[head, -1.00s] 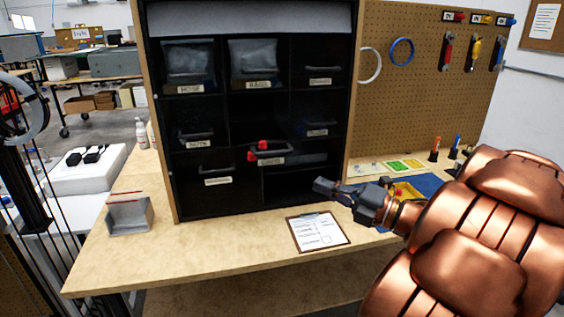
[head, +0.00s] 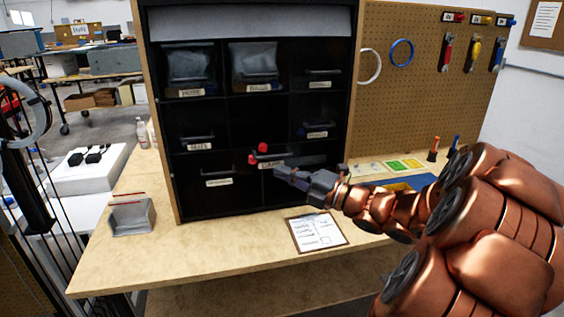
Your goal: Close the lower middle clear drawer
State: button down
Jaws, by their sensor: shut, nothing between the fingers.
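The lower middle clear drawer (head: 308,160) sticks out from the black cabinet, in the bottom of the middle column. Its front has a dark handle and a white label, partly covered now. Two small red pieces (head: 263,147) show at its left end; I cannot tell what they are. My gripper (head: 279,172) is shut and empty, pointing left, with its tip in front of the drawer's front just below the handle. I cannot tell whether it touches the drawer. My gripper and wrist hide the drawer's lower front and part of the opening below.
The black cabinet (head: 352,60) holds other labelled drawers and open slots. A clipboard (head: 317,232) lies on the wooden bench (head: 250,248) below my arm. A grey holder (head: 131,216) stands at the left. A pegboard (head: 420,95) with tools rises at the right.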

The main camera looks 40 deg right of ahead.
jog(key=shift+w+d+r+p, duration=0.15)
jog(key=shift+w+d+p, duration=0.15)
jog(key=shift+w, duration=0.45)
jog(key=shift+w+d+r+p, duration=0.15)
jog(key=shift+w+d, duration=0.2)
jog(key=shift+w, duration=0.35)
jog(key=shift+w+d+f, duration=0.1)
jog(key=shift+w, duration=0.05)
